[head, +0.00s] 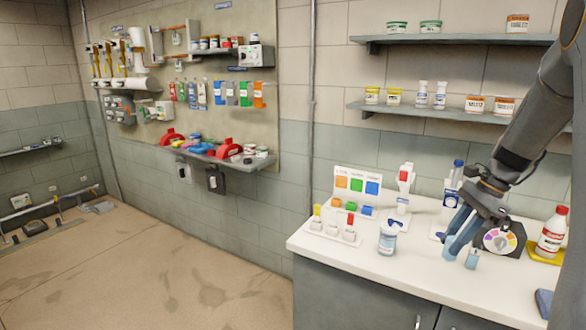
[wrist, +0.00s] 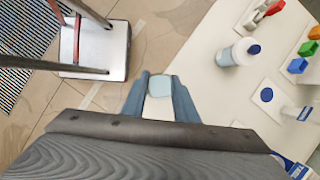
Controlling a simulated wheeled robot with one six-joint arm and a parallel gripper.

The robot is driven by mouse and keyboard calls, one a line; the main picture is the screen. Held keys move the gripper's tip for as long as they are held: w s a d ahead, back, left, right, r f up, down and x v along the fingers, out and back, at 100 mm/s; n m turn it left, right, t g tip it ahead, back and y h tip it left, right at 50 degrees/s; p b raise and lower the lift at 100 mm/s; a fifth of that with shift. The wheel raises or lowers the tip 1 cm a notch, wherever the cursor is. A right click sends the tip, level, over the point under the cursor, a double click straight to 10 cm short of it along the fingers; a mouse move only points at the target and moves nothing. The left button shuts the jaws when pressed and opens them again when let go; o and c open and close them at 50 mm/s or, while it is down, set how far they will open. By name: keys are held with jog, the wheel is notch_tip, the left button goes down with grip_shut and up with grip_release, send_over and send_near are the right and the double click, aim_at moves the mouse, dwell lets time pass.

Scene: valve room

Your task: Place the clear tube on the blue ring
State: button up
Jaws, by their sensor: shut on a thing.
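My gripper (head: 461,252) is over the right part of the white counter, fingers pointing down. It is shut on the clear tube (head: 449,246), a pale bluish cylinder. In the wrist view the tube (wrist: 160,85) shows end-on between the two blue-grey fingers. A round blue mark (wrist: 266,95), which looks like the blue ring, lies on a white square plate (wrist: 270,106) on the counter, to the right of the tube and apart from it. The tube's height above the counter is hard to tell.
A white jar (head: 388,238) with a blue top stands left of my gripper. A dark box with a coloured dial (head: 500,241) and a red-white bottle (head: 552,232) stand to the right. A block rack (head: 356,187) is behind. The counter's front strip is clear.

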jog(key=a+f+n+g+h, duration=0.2)
jog(key=a+f+n+g, duration=0.1)
jog(key=a+f+n, duration=0.75)
jog(key=a+f+n+g+h, duration=0.25)
jog(key=a+f+n, duration=0.45)
jog(key=a, duration=0.6)
notch_tip(320, 180, down, 8)
jog(key=w+f+n+b, duration=0.1)
jog(key=w+b, duration=0.1)
jog(key=b, duration=0.8)
jog(key=s+x, duration=0.1)
jog(key=x, duration=0.6)
jog(key=shift+s+d+t, duration=0.35)
jog(key=shift+s+d, duration=0.1)
jog(key=shift+r, duration=0.1)
